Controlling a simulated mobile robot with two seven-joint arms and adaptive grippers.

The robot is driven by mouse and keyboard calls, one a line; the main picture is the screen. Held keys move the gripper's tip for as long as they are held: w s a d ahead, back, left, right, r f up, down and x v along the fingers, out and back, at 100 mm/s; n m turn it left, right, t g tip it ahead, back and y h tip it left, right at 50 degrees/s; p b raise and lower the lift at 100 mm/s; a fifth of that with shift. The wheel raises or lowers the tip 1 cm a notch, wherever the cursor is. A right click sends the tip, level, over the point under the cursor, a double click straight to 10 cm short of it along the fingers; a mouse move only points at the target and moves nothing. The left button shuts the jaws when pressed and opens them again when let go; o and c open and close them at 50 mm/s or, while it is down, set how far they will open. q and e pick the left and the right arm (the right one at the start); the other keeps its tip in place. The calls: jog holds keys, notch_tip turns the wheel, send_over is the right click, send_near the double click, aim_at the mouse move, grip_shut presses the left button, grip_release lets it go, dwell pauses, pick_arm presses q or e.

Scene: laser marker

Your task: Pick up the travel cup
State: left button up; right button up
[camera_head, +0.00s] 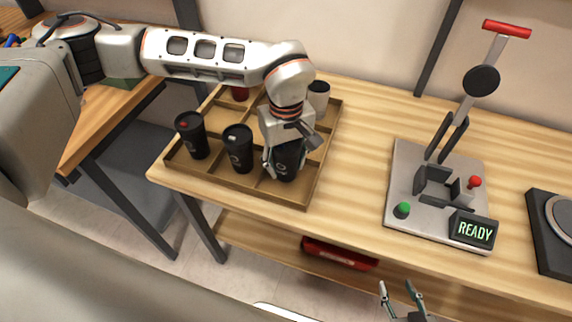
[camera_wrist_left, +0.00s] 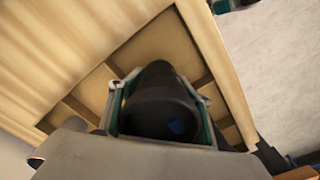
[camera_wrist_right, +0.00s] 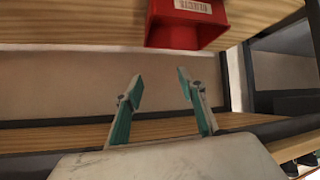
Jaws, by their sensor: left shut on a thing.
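A wooden tray (camera_head: 229,181) with compartments stands on the table and holds several cups. My left gripper (camera_head: 284,166) is shut on a black travel cup (camera_head: 289,161) at the tray's front right. In the left wrist view the black cup (camera_wrist_left: 160,103) sits between the two fingers. Whether it touches the tray floor I cannot tell. Two more black cups stand to its left, one in the front middle (camera_head: 239,149) and one at the left (camera_head: 193,136). My right gripper (camera_head: 402,290) is open and empty, low in front of the table; its spread fingers show in the right wrist view (camera_wrist_right: 154,90).
A laser marker (camera_head: 440,190) with a red-handled lever and a READY display (camera_head: 473,230) stands right of the tray. A white cup (camera_head: 319,96) and a red cup (camera_head: 240,93) stand at the tray's back. A red bin (camera_wrist_right: 188,30) is on the lower shelf.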

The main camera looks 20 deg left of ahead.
pick_arm(q)
notch_tip(320, 180, up, 19)
jog(key=p, duration=0.1)
jog(key=shift+s, duration=0.15)
